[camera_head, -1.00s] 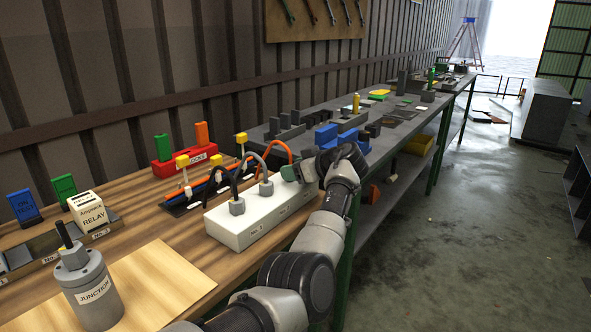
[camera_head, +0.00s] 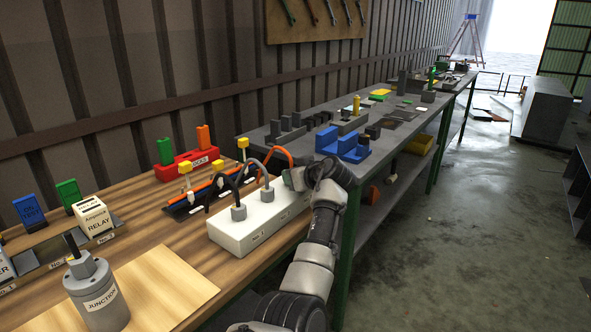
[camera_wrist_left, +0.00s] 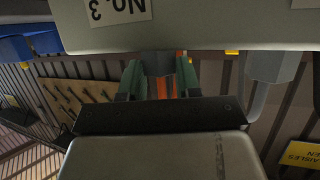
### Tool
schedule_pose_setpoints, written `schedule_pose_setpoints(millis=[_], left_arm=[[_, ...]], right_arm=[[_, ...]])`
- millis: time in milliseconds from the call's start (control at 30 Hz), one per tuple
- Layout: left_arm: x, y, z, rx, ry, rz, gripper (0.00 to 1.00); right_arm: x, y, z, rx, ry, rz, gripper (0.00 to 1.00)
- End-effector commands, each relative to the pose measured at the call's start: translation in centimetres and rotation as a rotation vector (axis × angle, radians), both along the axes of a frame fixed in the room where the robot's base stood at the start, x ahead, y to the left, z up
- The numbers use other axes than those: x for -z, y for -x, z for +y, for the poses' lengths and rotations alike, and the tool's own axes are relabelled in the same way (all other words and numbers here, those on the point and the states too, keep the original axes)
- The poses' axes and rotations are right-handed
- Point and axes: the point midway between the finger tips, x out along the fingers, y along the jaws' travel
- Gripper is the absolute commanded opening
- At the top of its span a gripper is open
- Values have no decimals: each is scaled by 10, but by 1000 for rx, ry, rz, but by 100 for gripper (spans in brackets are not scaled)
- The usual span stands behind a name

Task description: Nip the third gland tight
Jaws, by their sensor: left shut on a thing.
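A white box (camera_head: 262,224) stands near the bench's right edge, with grey glands and cables along its top. The first gland (camera_head: 238,212), with a black cable, and the second gland (camera_head: 267,194), with a grey cable, show clearly. The third gland is hidden behind my left gripper (camera_head: 294,179) in the head view; an orange cable (camera_head: 282,151) arches there. In the left wrist view the box's No. 3 label (camera_wrist_left: 119,10) is upside down. There the green fingers of my left gripper (camera_wrist_left: 160,80) are shut on the grey third gland (camera_wrist_left: 158,63). My right gripper is out of view.
A grey junction cylinder (camera_head: 98,298) stands on a pale board (camera_head: 165,285) at the front left. A relay holder (camera_head: 60,250) and a red block (camera_head: 185,165) stand behind. A blue part (camera_head: 342,145) lies on the grey bench beyond my gripper.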

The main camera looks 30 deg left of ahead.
Motion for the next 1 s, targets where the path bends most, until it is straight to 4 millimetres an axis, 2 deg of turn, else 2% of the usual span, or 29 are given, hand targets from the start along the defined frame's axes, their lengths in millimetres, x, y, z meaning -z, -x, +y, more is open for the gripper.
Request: schedule_pose_setpoints(millis=[100, 200, 533, 1000], left_arm=[[-2, 2, 0, 71, 1, 1, 9], [-3, 3, 1, 130, 1, 1, 9], [-3, 4, 2, 298, 1, 2, 9], [1, 5, 3, 360, 2, 1, 9]], right_arm=[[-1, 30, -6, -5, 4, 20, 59], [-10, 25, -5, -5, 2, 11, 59], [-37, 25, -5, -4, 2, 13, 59], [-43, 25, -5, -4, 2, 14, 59]])
